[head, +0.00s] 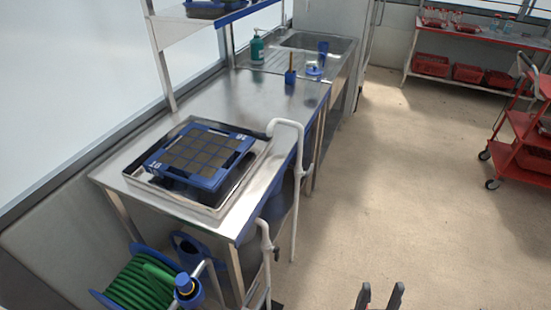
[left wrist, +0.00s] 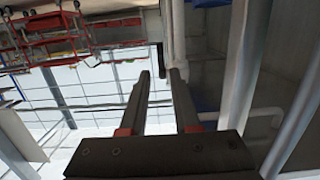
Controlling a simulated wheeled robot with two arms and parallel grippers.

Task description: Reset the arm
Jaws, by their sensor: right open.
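My left gripper (left wrist: 158,75) shows in the left wrist view with its two dark fingers apart and nothing visible between them. I cannot make it out clearly in the head view. In the head view, the two grey fingertips of my right gripper (head: 380,296) stand apart at the bottom edge, over bare floor. Most of that gripper is cut off by the frame. A blue seed tray (head: 240,150) with soil-filled cells sits in a metal basin (head: 205,209) on the near end of the steel bench. Neither gripper is seen touching it.
White pipes (head: 300,160) stand at the bench's front side. A green hose reel (head: 140,285) is at lower left. A green bottle (head: 257,46) stands by the sink (head: 318,42). A red cart (head: 535,150) is at the right. The floor between is clear.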

